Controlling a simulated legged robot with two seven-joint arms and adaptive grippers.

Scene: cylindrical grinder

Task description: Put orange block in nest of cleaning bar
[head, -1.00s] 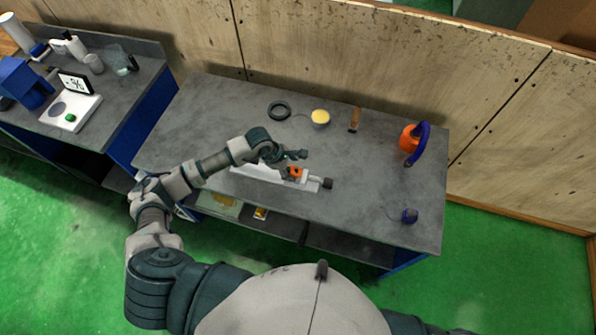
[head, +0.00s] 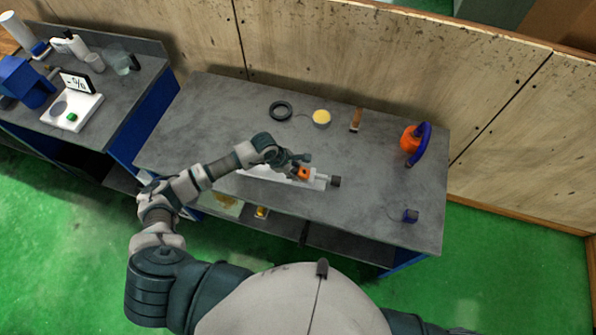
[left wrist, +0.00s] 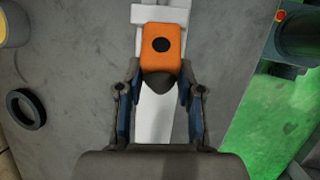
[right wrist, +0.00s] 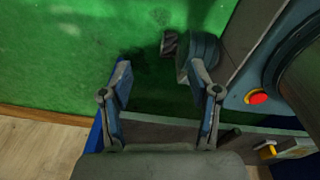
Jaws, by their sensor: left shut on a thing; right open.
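The orange block (head: 304,173) with a dark round hole is held by my left gripper (head: 299,166). In the left wrist view, the orange block (left wrist: 162,45) sits at the tips of the gripper (left wrist: 158,80), over the white cleaning bar (left wrist: 154,118). In the head view, the white cleaning bar (head: 262,172) lies near the front edge of the table, with a dark knob at its right end. I cannot tell whether the block touches the bar; the nest is hidden. My right gripper (right wrist: 162,75) is open and empty, above the green floor in its own wrist view.
On the grey table (head: 210,115) stand a black ring (head: 280,111), a yellow-topped round container (head: 321,118), a brush (head: 356,120), an orange-and-blue bottle (head: 411,140) and a small dark blue item (head: 410,216). A side bench with a scale (head: 72,112) is at left.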

